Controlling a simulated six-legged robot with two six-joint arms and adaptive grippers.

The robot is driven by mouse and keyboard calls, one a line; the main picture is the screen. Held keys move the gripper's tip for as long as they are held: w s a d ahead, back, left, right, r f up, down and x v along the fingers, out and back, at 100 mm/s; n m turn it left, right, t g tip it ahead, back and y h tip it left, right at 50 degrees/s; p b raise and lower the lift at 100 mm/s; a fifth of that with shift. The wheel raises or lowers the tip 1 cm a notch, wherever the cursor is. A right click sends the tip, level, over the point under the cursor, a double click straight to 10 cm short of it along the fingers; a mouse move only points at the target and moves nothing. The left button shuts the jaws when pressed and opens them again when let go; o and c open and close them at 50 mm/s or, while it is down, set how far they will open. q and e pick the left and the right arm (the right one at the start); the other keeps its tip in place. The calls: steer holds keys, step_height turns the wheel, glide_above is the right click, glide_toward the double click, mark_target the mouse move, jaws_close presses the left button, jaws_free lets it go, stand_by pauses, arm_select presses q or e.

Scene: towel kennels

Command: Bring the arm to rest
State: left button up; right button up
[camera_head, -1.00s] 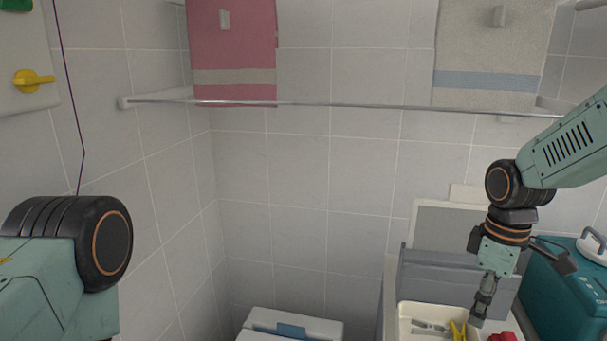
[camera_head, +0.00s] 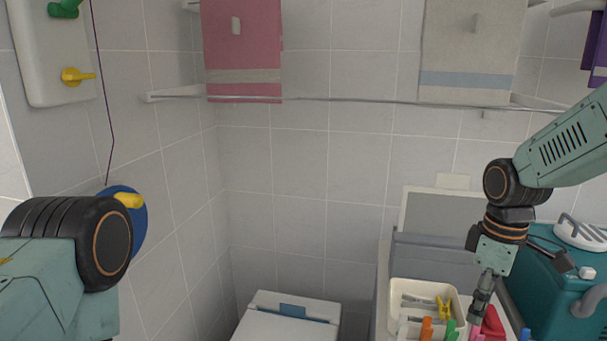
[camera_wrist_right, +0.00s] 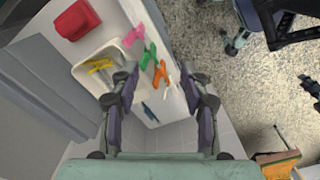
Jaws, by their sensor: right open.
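My right gripper (camera_head: 483,300) hangs pointing down at the lower right of the head view, in front of a cream tray (camera_head: 397,296) of clothes pegs. In the right wrist view its two fingers (camera_wrist_right: 165,80) are spread apart with nothing held between them. Below them lie an orange peg (camera_wrist_right: 161,75), a green peg (camera_wrist_right: 147,55) and a pink peg (camera_wrist_right: 133,37) on a white top; a yellow peg (camera_wrist_right: 100,65) is in the tray. My left arm shows at the lower left of the head view, but its gripper does not.
A teal machine (camera_head: 540,290) stands right of the gripper. A white lidded box (camera_head: 285,320) is at the bottom centre. A pink towel (camera_head: 243,45) and a cream towel (camera_head: 470,50) hang high on the tiled wall near a rail (camera_head: 350,101). The middle space is open.

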steer(key=s+a+f+m, duration=0.25)
steer(key=s+f, duration=0.25)
steer(key=f, duration=0.4)
steer(key=s+a+f+m, duration=0.25)
steer(key=s+f, duration=0.25)
steer(key=f, duration=0.5)
steer(key=s+a+f+m, duration=0.1)
steer(key=s+f, duration=0.3)
steer(key=s, duration=0.6)
steer(key=s+a+f+m, duration=0.1)
steer(key=s+f+m, duration=0.3)
steer(key=s, duration=0.7)
steer(key=shift+a+f, duration=0.15)
steer(key=shift+a, duration=0.25)
